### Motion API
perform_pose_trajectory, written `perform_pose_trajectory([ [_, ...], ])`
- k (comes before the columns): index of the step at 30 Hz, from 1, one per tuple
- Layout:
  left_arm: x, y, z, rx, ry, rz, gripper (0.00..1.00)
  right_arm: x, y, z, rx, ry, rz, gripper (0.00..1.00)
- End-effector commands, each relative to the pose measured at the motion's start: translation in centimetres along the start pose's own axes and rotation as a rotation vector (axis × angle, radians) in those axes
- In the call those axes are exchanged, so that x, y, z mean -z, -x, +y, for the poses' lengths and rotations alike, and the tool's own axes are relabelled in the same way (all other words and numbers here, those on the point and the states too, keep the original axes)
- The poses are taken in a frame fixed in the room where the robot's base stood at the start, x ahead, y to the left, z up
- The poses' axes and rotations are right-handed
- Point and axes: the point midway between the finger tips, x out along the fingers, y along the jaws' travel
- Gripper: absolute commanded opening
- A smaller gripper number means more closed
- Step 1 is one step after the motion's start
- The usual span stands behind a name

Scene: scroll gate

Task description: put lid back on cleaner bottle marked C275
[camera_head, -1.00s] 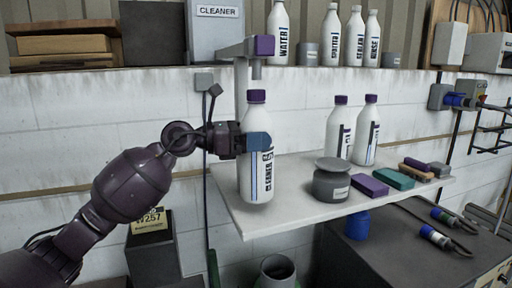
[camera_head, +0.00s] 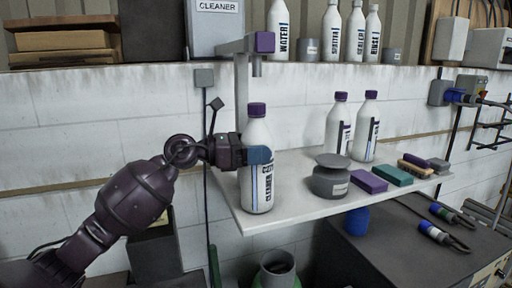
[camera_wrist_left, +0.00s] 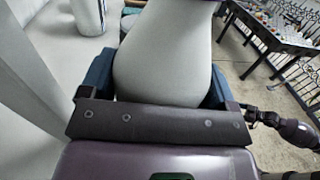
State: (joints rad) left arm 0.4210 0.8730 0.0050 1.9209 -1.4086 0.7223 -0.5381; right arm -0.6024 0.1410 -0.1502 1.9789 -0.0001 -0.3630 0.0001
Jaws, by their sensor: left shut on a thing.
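A white bottle (camera_head: 258,170) labelled CLEANER with a purple lid (camera_head: 257,110) on its top stands upright at the shelf's left end. My left gripper (camera_head: 259,155) is shut around its upper body, with blue fingers on it. In the left wrist view the white bottle (camera_wrist_left: 165,60) fills the space between the blue fingers (camera_wrist_left: 160,85). Two more white bottles with purple lids, a left one (camera_head: 338,128) and a right one (camera_head: 364,130), stand further back on the shelf. I cannot read C275 on any bottle. I cannot tell whether the held bottle's base touches the shelf.
The white shelf (camera_head: 290,208) also holds a grey round pot (camera_head: 329,181), a purple block (camera_head: 367,182), a green block (camera_head: 393,175) and a brush. A grey bracket with a purple end (camera_head: 264,42) stands above and behind the held bottle. Several white bottles line the ledge above.

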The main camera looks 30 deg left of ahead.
Motion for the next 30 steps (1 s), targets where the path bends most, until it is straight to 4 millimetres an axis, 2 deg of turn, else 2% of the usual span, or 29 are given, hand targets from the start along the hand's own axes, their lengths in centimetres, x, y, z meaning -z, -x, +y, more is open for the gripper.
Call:
perform_pose_trajectory([
  [4, 0.2, 0.0, 0.0, 0.000, -0.002, -0.003, 0.16, -0.5, -0.1, 0.0, 0.000, -0.001, -0.003, 0.72],
  [5, 0.3, 0.0, 0.0, 0.000, 0.000, 0.000, 0.85, -0.4, -0.1, 0.0, 0.000, -0.001, -0.003, 0.72],
  [8, 0.3, 0.0, 0.0, 0.000, 0.000, 0.000, 1.00, -0.5, 0.0, 0.0, -0.001, -0.001, -0.005, 0.72],
  [19, -0.1, 0.2, 0.0, -0.001, 0.000, 0.001, 1.00, -0.4, 0.2, 0.0, -0.001, -0.001, -0.008, 0.72],
  [23, 0.3, 2.2, 0.0, -0.001, 0.000, 0.003, 1.00, -1.0, -0.2, 0.0, -0.001, -0.001, -0.006, 0.72],
  [30, 0.4, 6.9, 0.1, -0.002, 0.001, 0.003, 1.00, -1.7, -1.1, -0.2, 0.001, 0.000, 0.002, 0.72],
])
